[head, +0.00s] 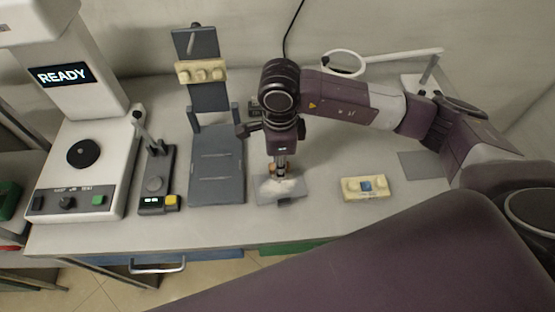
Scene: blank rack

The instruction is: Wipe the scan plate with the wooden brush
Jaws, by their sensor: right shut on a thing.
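My right gripper (281,158) points down over the table, shut on the wooden brush (272,169). Only a little of the brush's brown wood shows; the rest is hidden by the gripper. A small flat grey plate (293,198), which looks like the scan plate, lies under it. A pale patch (284,186) covers the plate's middle; I cannot tell bristles from dust there. The brush end is at or just above the plate; contact is unclear. My left gripper is not in view.
A dark grey stand (216,175) and a small device with a yellow button (157,185) are to the left. A white READY machine (85,180) is at far left. A ring-shaped lamp (343,62) stands behind.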

